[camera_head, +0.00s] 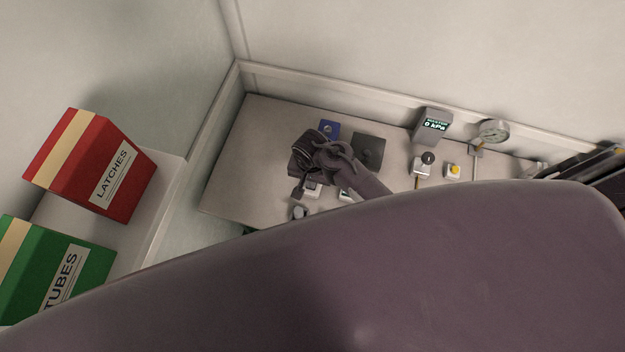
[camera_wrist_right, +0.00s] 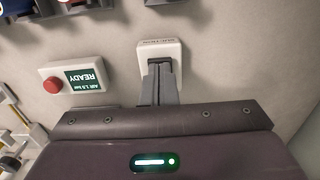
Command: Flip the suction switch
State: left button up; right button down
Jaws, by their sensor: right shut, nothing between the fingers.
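The suction switch (camera_wrist_right: 172,46) is a small white box with a dark rocker and a small upside-down label in the right wrist view. In the head view the white box (camera_head: 313,189) shows just below my right gripper (camera_head: 299,192). My right gripper (camera_wrist_right: 161,70) is shut and empty. Its fingertips overlap the dark rocker and hide part of it; I cannot tell whether they press on it. The suction display (camera_head: 434,125) at the back of the bench reads 0 kPa. My left gripper is not in view.
A white box with a red button (camera_wrist_right: 53,85) and a green READY screen (camera_wrist_right: 88,80) sits left of the switch. A gauge (camera_head: 493,131) and a yellow button (camera_head: 453,171) stand further right. A red LATCHES box (camera_head: 90,165) and green TUBES box (camera_head: 55,268) are left.

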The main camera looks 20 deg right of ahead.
jog(key=shift+f, duration=0.3)
notch_tip(320, 180, up, 3)
jog(key=p, duration=0.2)
jog(key=shift+f+p, duration=0.1)
jog(key=shift+p, duration=0.3)
jog(key=shift+r, duration=2.1)
